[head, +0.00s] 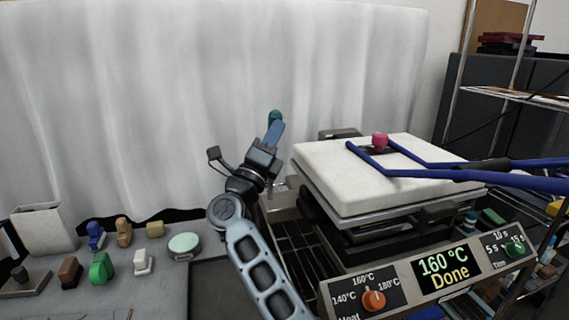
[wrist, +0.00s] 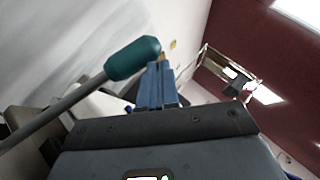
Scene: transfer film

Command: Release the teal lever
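The teal lever's rounded knob (head: 274,116) shows at the tip of my gripper (head: 273,132), left of the heat press. In the wrist view the teal knob (wrist: 133,58) sits on a grey rod that slants up from the lower left. My gripper's blue fingers (wrist: 157,85) lie close together and look shut. The knob is just left of the fingertips, not visibly between them; whether they touch is unclear. In the head view my gripper hides the lever's rod. The white press lid (head: 345,196) lies over the base, with blue arms and a pink knob (head: 380,141) on top.
The press panel display (head: 446,264) reads "160 °C Done", between an orange dial (head: 374,300) and a green dial (head: 515,249). Several small coloured blocks, a round pale-green tin (head: 184,246) and a white bin (head: 45,230) stand at the left. A white curtain hangs behind.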

